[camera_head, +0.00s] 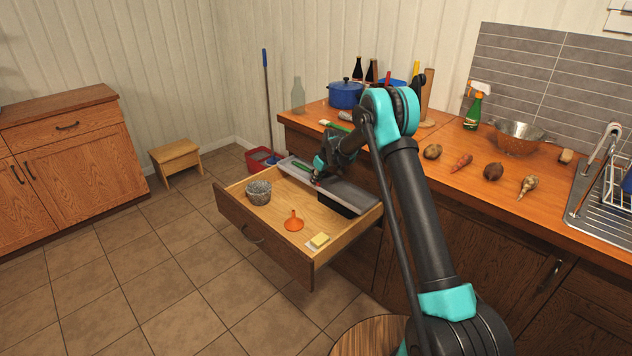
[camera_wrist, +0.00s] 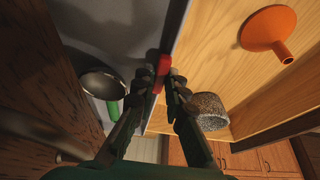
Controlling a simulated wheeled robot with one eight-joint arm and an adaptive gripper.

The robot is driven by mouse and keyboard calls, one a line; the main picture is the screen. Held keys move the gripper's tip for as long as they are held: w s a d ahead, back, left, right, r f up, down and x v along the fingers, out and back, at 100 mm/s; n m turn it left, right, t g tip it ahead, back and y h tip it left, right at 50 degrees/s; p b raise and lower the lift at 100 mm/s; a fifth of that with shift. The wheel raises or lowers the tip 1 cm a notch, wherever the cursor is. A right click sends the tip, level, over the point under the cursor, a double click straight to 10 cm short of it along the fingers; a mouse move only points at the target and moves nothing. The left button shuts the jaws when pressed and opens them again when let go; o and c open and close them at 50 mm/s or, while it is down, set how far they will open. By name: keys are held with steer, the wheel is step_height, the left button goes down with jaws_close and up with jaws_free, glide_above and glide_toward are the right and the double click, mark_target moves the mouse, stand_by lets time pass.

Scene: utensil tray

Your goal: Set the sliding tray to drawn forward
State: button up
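The sliding tray (camera_head: 352,194) is a long grey shallow tray along the back of the pulled-out wooden drawer (camera_head: 262,232). In the wrist view its grey surface (camera_wrist: 112,28) lies left of the bare drawer floor. A small red handle (camera_wrist: 162,68) is at the tray's drawer-side edge. My gripper (camera_wrist: 162,78) has its fingertips close on both sides of this handle and appears shut on it. In the head view my gripper (camera_head: 316,178) is at the tray's front edge, and my arm hides part of the tray. A dark round utensil with a green handle (camera_wrist: 113,110) shows beside the left finger.
The drawer floor in front of the tray holds a grey woven pot (camera_head: 258,192), an orange funnel (camera_head: 293,222) and a yellow sponge (camera_head: 319,240). Bare floor lies between them. The worktop (camera_head: 463,186) with vegetables and a colander (camera_head: 517,137) is behind and to the right.

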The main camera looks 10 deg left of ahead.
jaws_close()
steer(key=s+a, duration=1.5)
steer(key=s, duration=0.5)
steer(key=shift+a, duration=0.3)
steer(key=o, duration=0.7)
jaws_free()
steer(key=shift+c, duration=0.2)
steer(key=shift+r, duration=0.1)
steer(key=v, duration=1.1)
steer(key=shift+r, duration=0.4)
steer(key=shift+s+d, duration=0.1)
steer(key=shift+s, duration=0.05)
